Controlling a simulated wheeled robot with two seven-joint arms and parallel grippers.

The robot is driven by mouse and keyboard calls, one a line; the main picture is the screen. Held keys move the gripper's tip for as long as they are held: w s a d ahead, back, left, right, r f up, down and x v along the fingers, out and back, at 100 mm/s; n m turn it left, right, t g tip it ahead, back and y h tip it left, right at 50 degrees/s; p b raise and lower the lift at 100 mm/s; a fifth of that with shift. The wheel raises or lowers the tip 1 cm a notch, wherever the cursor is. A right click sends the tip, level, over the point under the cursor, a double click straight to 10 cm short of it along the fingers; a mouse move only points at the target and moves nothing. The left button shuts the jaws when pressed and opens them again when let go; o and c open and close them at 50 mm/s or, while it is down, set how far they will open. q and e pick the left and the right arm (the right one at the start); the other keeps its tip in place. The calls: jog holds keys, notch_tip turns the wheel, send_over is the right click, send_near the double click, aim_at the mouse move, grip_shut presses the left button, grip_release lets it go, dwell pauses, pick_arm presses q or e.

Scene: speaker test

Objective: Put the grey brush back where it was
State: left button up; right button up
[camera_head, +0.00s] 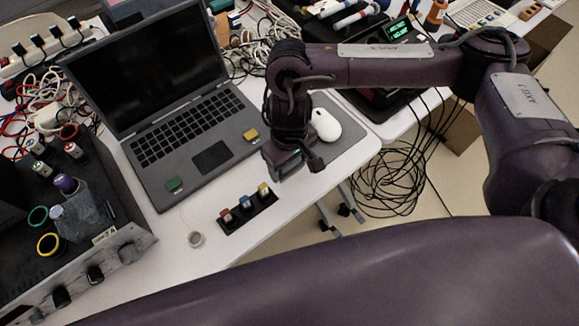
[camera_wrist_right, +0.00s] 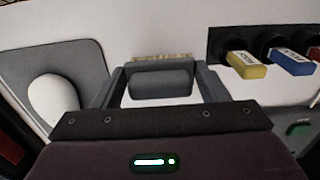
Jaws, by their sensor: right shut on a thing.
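My right gripper (camera_head: 285,165) hangs over the white table, between the laptop's front right corner and the white mouse. In the right wrist view the gripper (camera_wrist_right: 163,85) is shut on the grey brush (camera_wrist_right: 160,83). The brush is a dark grey block with a tan bristle edge along its far side, lying crosswise between the two fingers. In the head view I cannot clearly tell the brush from the fingers. My left gripper is not in view.
A black holder (camera_head: 231,223) with red, blue and yellow tagged pieces sits near the table's front edge. The laptop (camera_head: 212,157), mouse (camera_head: 326,126) and grey mouse pad (camera_head: 349,139) are close by. A dark equipment box (camera_head: 125,237) stands left.

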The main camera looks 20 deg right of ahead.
jog(key=shift+f, duration=0.85)
jog(key=shift+f, duration=0.15)
jog(key=o, duration=0.9)
notch_tip(320, 180, up, 11)
jog(key=p, duration=0.3)
jog(key=shift+w+r, duration=0.1)
jog(key=shift+r, duration=0.55)
